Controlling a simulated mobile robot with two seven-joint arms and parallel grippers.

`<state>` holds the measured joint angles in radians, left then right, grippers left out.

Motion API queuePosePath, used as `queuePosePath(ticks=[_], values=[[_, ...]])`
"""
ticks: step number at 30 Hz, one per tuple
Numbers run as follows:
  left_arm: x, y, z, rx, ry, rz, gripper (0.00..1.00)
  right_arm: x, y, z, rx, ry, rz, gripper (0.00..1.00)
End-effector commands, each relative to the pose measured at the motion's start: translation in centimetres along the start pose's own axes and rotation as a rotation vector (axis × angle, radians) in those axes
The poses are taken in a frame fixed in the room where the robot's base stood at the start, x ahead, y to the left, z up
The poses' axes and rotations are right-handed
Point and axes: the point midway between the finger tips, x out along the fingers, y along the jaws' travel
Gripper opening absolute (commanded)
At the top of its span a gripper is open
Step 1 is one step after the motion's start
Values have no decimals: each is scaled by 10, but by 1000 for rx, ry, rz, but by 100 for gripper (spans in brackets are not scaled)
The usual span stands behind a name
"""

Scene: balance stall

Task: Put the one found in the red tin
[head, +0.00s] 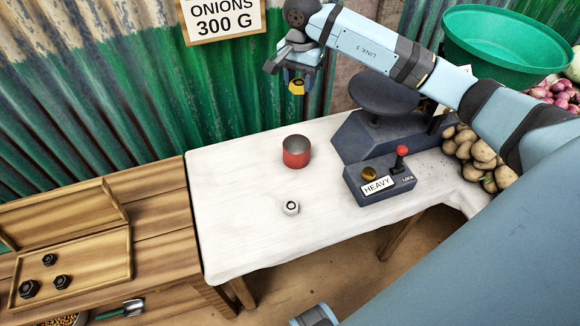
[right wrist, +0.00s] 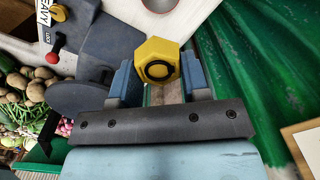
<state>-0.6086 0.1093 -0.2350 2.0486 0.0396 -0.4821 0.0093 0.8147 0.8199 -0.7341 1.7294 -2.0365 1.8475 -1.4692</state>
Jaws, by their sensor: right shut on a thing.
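The red tin (head: 296,158) stands upright on the white-covered table; its visible inside looks empty. Its rim shows at the top edge of the right wrist view (right wrist: 160,5). My right gripper (head: 296,80) is shut on a yellow hexagonal weight (head: 297,87) with a dark ring on its face. The weight is up in the air, behind and above the tin, in front of the green wall. In the right wrist view the yellow weight (right wrist: 158,61) sits between both fingers.
A white nut-like piece (head: 291,207) lies in front of the tin. A dark balance (head: 378,92) and a box with a HEAVY sign (head: 378,186) and red lever stand right of it. Several dark nuts lie in a wooden tray (head: 105,262) at left. Potatoes and onions are at right.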

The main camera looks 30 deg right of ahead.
Motion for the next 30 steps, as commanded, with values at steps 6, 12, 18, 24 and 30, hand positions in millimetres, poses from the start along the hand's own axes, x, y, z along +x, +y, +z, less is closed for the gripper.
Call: queuePosePath(ticks=[6,12,18,24,30], values=[[2,-3,-2,4,8,-2,43,26,1,-3,27,-6,4,14],[1,-6,-4,14,10,-3,43,80,1,-3,27,-6,4,14],[2,-7,-2,19,8,-4,43,131,1,-2,25,-6,3,14],[2,-6,0,17,4,-3,43,156,0,-3,24,-3,-1,14],[2,-3,1,7,4,-1,43,173,1,-3,24,-3,2,14]])
